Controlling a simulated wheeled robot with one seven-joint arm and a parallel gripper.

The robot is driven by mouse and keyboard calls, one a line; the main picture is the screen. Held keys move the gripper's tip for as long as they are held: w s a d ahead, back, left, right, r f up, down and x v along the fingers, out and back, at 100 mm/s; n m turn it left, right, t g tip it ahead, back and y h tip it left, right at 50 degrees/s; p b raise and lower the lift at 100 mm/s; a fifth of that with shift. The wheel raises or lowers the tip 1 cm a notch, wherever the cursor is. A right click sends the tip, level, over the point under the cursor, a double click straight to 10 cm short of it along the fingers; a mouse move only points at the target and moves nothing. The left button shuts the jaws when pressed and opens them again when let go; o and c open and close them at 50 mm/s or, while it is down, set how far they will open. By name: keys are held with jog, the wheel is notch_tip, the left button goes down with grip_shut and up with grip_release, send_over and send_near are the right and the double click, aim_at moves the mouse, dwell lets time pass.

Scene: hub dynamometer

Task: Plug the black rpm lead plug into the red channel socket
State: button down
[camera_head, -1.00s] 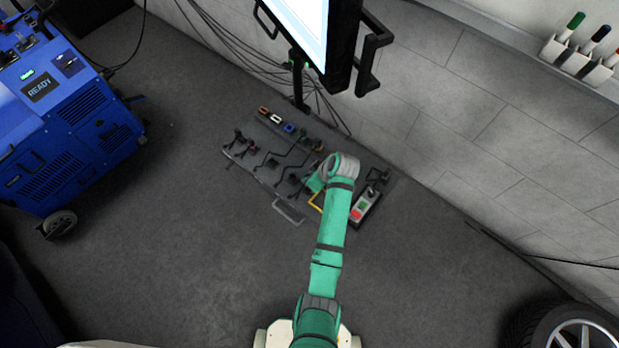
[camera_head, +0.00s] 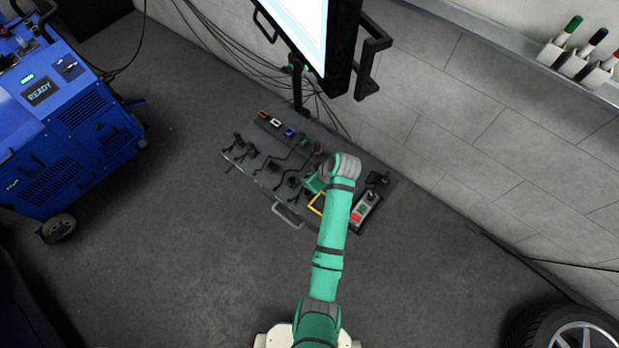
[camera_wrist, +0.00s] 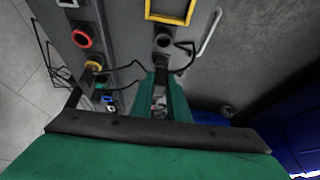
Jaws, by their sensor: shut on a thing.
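In the wrist view my gripper (camera_wrist: 161,84) points down at the grey panel, its green fingers close together on a dark plug (camera_wrist: 161,63). The plug is largely hidden between the fingertips, and a thin black lead runs beside it. A red-ringed round socket (camera_wrist: 82,39) lies to the upper left, apart from the fingers. A yellow-ringed socket (camera_wrist: 94,66) sits just below it.
A dark round fitting with a grey rim (camera_wrist: 163,41) lies just beyond the fingertips. A yellow frame (camera_wrist: 170,10) stands above it. Other leads lie on the panel (camera_head: 262,180). A pendant with a red button (camera_head: 364,206) is at its right end; the monitor (camera_head: 310,30) overhangs behind.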

jog(key=w+d, duration=0.9)
jog(key=w, duration=0.3)
jog(key=shift+w, duration=0.2)
dwell(2.0)
jog(key=shift+d, duration=0.1)
jog(key=shift+f, duration=0.45)
jog(key=shift+w, duration=0.1)
dwell(0.5)
jog(key=shift+w+a+g+h, duration=0.15)
jog(key=shift+a+g+h, duration=0.15)
jog(key=shift+g+h, duration=0.15)
jog(key=shift+f, duration=1.4)
